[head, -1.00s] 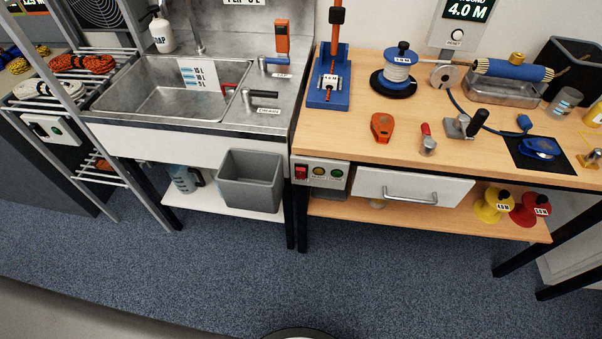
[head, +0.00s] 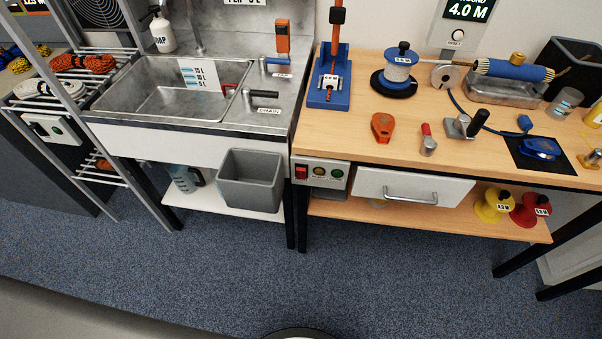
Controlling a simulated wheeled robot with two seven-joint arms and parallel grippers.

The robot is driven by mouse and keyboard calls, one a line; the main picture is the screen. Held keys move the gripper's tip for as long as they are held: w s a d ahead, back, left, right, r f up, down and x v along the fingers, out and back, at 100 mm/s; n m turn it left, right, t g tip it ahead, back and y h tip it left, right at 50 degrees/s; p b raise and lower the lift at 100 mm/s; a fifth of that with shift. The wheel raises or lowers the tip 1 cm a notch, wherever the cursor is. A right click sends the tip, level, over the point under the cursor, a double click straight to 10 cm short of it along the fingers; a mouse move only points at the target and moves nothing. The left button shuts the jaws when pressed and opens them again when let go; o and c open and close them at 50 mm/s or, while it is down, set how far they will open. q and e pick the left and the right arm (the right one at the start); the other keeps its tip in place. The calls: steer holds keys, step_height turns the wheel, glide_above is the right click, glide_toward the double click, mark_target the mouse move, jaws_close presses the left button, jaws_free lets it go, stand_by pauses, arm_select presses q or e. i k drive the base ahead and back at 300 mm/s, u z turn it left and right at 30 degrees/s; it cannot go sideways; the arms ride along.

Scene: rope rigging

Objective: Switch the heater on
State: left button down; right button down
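No part in view carries a label I can read as heater. A light grey control box (head: 321,174) hangs under the front edge of the wooden bench at its left end. It has a red rocker switch (head: 302,172) on the left, and an amber and a green round lamp or button beside it; its small label is too small to read. A second pale box (head: 50,129) with a dark switch and a green round button is on the wire rack at the left. Neither gripper is in view.
The steel sink (head: 170,87) stands left of the wooden bench (head: 350,130). A drawer (head: 413,186) with a protruding handle is right of the control box. A grey bin (head: 250,181) sits on the shelf under the sink. The blue carpet (head: 230,255) in front is clear.

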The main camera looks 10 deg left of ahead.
mark_target(301, 171)
steer(key=z, duration=2.6)
steer(key=i, duration=1.75)
steer(key=u, duration=3.15)
